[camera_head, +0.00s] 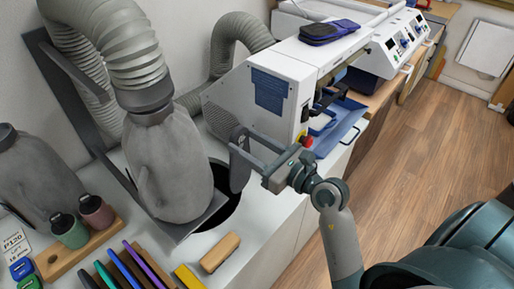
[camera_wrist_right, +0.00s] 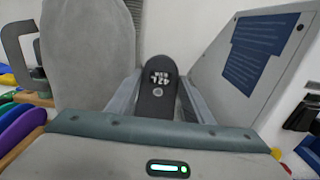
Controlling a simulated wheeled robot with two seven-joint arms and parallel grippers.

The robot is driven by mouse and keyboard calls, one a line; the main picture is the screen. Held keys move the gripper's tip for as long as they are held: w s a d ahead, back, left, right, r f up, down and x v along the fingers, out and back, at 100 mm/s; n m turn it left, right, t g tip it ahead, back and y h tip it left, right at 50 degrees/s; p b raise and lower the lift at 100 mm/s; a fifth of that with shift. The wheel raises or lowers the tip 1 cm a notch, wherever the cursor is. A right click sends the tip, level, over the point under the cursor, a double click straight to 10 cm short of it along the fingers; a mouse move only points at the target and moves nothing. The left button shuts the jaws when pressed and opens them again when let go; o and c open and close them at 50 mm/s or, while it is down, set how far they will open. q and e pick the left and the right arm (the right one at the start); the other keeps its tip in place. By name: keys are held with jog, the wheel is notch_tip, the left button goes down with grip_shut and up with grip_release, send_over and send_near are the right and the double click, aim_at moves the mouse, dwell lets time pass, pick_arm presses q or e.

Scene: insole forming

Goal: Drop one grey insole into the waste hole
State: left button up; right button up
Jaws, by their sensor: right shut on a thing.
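My right gripper (camera_head: 243,148) is shut on a dark grey insole (camera_head: 239,172), which hangs down from its fingers. In the right wrist view the grey insole (camera_wrist_right: 159,92) is between the two fingers and bears the marking "42 L". The waste hole (camera_head: 229,207) is a dark round opening in the white worktop, partly hidden by the grey dust bag and its plate. In the head view the insole appears just above the hole's far edge; its exact height above it is hard to tell. My left gripper is not in view.
A large grey dust bag (camera_head: 172,172) under a ribbed hose (camera_head: 122,45) stands left of the hole. A white machine (camera_head: 268,95) stands behind the insole. A wooden block (camera_head: 220,252) and a rack of several coloured pieces (camera_head: 130,268) lie in front.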

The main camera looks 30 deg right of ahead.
jog(key=x, duration=0.5)
jog(key=shift+w+f, duration=0.1)
jog(key=b+x, duration=0.2)
jog(key=x, duration=0.3)
notch_tip(320, 180, down, 13)
jog(key=b, duration=0.8)
jog(key=shift+f, duration=0.2)
jog(key=shift+w+a, duration=0.1)
jog(key=o, duration=1.2)
